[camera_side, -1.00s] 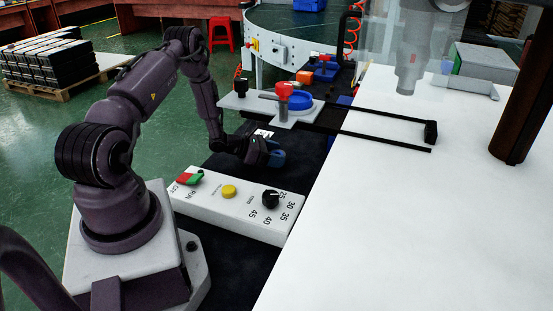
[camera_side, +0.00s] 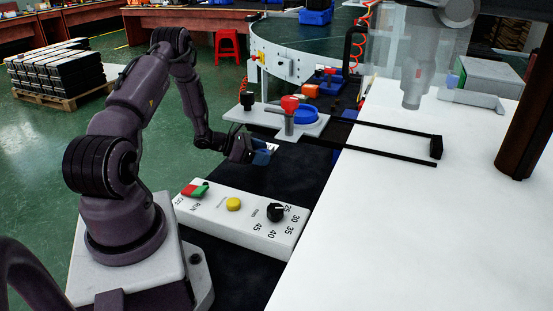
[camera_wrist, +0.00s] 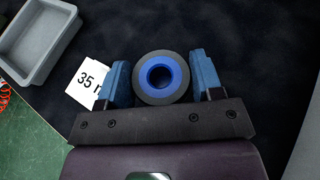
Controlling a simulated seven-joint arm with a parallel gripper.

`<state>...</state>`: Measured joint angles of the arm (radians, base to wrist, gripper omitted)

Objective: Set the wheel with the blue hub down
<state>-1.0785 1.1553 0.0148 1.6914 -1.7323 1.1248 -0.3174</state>
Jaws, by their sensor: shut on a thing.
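The wheel with the blue hub (camera_wrist: 161,78) shows in the wrist view as a dark grey ring around a bright blue centre, seen face-on. It lies between the two blue fingers of my gripper (camera_wrist: 162,84), which is shut on it. In the side view my gripper (camera_side: 262,154) hangs low over the black mat, beyond the control box. I cannot make out the wheel there. A white card (camera_wrist: 88,82) marked 35 lies on the dark surface left of the fingers in the wrist view.
A grey tray (camera_wrist: 70,12) is at the wrist view's upper left. The white control box (camera_side: 252,222) stands nearer the camera. The round conveyor (camera_side: 310,40) stands behind.

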